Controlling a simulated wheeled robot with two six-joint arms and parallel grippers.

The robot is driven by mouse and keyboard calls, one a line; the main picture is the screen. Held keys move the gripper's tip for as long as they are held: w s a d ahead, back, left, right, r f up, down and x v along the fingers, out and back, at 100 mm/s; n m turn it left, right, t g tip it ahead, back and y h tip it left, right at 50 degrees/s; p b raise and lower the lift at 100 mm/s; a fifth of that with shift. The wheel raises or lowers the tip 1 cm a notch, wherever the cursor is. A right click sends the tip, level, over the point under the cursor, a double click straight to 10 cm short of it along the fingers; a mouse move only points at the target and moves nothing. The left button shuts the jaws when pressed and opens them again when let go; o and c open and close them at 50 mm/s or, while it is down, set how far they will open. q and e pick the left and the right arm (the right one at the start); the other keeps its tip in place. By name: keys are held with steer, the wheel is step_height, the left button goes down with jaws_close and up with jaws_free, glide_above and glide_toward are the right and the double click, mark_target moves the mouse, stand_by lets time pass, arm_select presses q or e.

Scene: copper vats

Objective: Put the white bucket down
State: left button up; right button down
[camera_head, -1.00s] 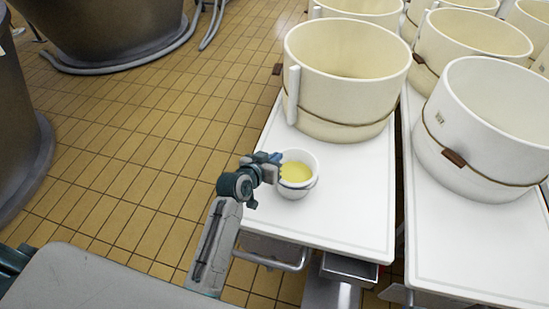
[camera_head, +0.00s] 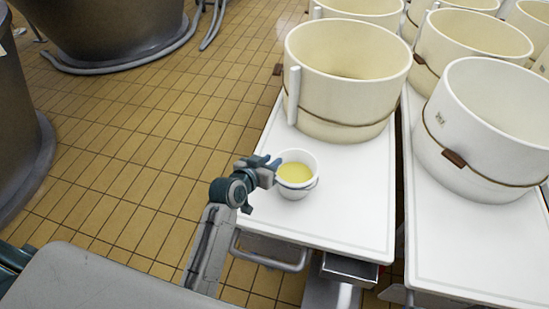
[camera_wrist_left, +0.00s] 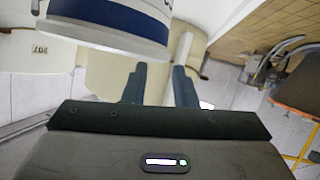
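The small white bucket (camera_head: 296,190), with a blue band and yellow contents, stands upright on the white table top (camera_head: 345,220), in front of a large cream tub. My left gripper (camera_head: 272,169) is just left of the bucket, close to its rim. In the left wrist view the two dark blue fingers (camera_wrist_left: 158,78) are apart with nothing between them. The bucket's white and blue side (camera_wrist_left: 115,22) shows at the top of that view, beside the fingers. My right gripper is not in view.
The large cream tub (camera_head: 340,95) stands on the table behind the bucket. A white tub (camera_head: 480,150) stands on a neighbouring table at the right, with more tubs behind. Table top is free in front and right of the bucket. Tiled floor (camera_head: 150,150) lies left.

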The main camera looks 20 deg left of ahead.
arm_select(q)
steer(key=v, duration=0.9)
steer(key=s+a+f+g, duration=0.1)
steer(key=s+f, duration=0.2)
steer(key=f, duration=0.1)
steer(key=s+a+f+g+y, duration=0.1)
steer(key=s+f+g, duration=0.1)
steer(key=s+f, duration=0.1)
steer(key=s+a+f+g+y, duration=0.1)
steer(key=s+f+g, duration=0.1)
steer(key=s+f, duration=0.2)
steer(key=shift+a+f, duration=0.4)
steer(key=shift+f, duration=0.4)
steer(key=s+a+f+g+y, duration=0.1)
steer(key=s+a+f+g, duration=0.1)
steer(key=s, duration=0.3)
steer(key=s+a+f+g+y, duration=0.2)
steer(key=s+a+f+g, duration=0.1)
steer(key=s+f, duration=0.2)
steer(key=shift+s+a, duration=0.15)
steer(key=shift+s, duration=0.65)
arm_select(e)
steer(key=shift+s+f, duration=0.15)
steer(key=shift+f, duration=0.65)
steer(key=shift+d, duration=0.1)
